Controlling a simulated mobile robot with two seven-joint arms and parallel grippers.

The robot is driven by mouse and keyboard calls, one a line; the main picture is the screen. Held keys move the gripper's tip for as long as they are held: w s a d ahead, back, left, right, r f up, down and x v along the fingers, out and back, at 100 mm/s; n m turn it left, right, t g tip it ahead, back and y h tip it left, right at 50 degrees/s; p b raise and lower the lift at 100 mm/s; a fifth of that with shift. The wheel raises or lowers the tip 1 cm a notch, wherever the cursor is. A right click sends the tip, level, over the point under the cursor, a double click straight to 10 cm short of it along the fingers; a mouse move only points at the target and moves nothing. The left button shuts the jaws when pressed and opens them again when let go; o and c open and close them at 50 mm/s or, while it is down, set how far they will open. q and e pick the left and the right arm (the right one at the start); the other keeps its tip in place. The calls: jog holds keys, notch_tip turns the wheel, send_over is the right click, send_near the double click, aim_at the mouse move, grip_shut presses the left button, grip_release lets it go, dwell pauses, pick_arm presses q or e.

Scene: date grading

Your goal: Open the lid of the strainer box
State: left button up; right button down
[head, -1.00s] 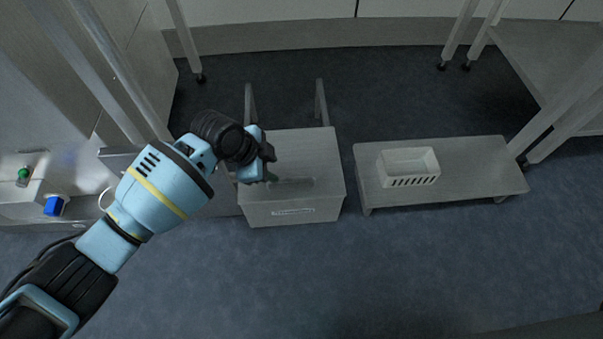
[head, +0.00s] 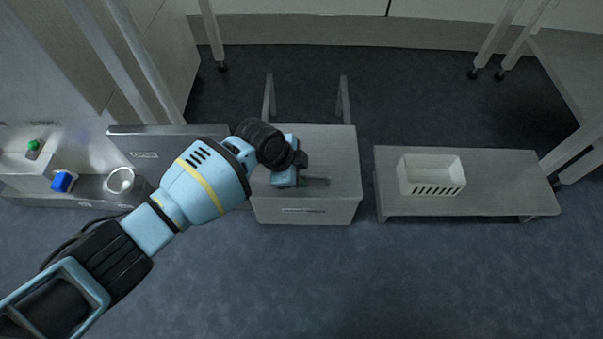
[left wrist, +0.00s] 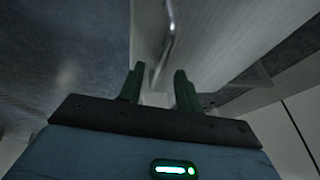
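A grey lidded box (head: 280,211) stands at the middle of the head view, with a label on its front. I take it to be the strainer box. Its top, the lid (head: 340,150), looks closed, and a bar handle (head: 318,181) lies across it. My left gripper (head: 302,178) is over the lid by the handle and hides part of both. In the left wrist view, the green fingers of my left gripper (left wrist: 158,84) are apart. The metal handle (left wrist: 168,48) shows beyond and between them; I see no grip on it. My right gripper is out of view.
A white slotted basket (head: 431,188) sits on a low grey bench (head: 520,190) to the right. At left are a raised grey panel (head: 150,143), a metal cup (head: 120,181) and blue and green knobs. Floor in front is clear.

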pick_arm(q)
jog(key=shift+w+d+f, duration=0.1)
jog(key=shift+d+f, duration=0.1)
jog(key=shift+f, duration=0.1)
jog(key=shift+c, duration=0.2)
grip_shut()
